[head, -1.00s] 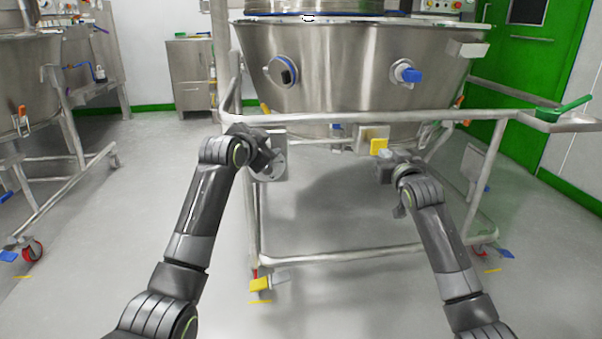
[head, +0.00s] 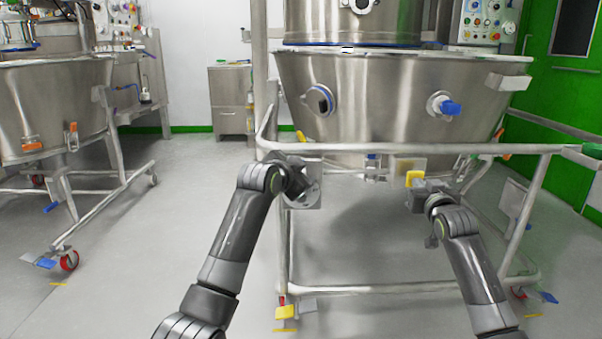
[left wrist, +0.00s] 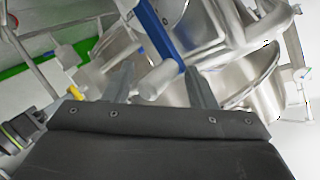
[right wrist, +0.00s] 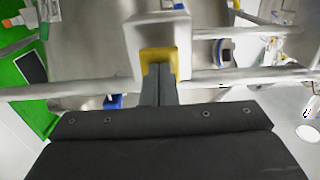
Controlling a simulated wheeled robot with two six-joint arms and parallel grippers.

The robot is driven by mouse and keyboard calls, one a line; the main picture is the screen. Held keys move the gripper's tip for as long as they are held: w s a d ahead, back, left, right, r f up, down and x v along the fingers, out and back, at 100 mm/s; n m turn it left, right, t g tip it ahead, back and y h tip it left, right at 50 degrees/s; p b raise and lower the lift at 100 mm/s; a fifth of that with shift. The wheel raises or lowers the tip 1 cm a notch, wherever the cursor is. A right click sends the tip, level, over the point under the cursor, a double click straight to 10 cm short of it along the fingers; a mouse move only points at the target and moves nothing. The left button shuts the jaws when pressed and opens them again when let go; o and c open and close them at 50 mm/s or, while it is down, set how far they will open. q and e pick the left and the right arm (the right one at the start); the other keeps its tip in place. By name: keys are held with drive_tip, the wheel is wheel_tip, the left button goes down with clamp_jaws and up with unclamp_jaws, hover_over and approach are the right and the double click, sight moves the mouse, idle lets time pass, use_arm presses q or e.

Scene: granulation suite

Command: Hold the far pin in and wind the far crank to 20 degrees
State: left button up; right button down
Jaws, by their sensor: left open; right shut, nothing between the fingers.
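A yellow pin head (head: 413,177) sits at a grey block below the front rail. It also shows in the right wrist view (right wrist: 157,54), where my right gripper (right wrist: 158,72) is shut and empty, its fingertips up against the yellow face. In the head view my right gripper (head: 416,192) is just below the yellow pin. A blue crank arm (left wrist: 158,35) with a pale grey handle (left wrist: 161,79) shows in the left wrist view. My left gripper (left wrist: 158,80) is open, with the handle between its fingers. In the head view my left gripper (head: 300,182) hides most of the crank at a grey plate (head: 305,198).
A steel bowl (head: 385,100) stands on a tubular trolley frame with a front rail (head: 420,149). Yellow and blue caster pedals are low on the frame. Another bowl trolley (head: 55,100) stands at the left. Open grey floor lies between them.

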use_arm(q)
drive_tip(key=c, duration=0.8)
use_arm(e)
drive_tip(key=shift+w, duration=1.05)
use_arm(q)
drive_tip(key=shift+w+a+r, duration=0.1)
drive_tip(key=shift+r, duration=0.2)
use_arm(e)
drive_tip(key=shift+s+r, duration=0.1)
drive_tip(key=shift+r, duration=0.15)
use_arm(q)
drive_tip(key=shift+d+r, duration=0.15)
drive_tip(key=shift+d, duration=0.1)
use_arm(e)
drive_tip(key=shift+a+r, duration=0.1)
use_arm(q)
drive_tip(key=shift+d, duration=0.65)
drive_tip(key=shift+d+f, duration=0.25)
drive_tip(key=shift+d, duration=0.25)
drive_tip(key=shift+d+f, duration=0.2)
drive_tip(key=shift+d, duration=0.3)
drive_tip(key=shift+f, duration=0.25)
use_arm(e)
drive_tip(key=shift+f, duration=0.2)
idle(0.3)
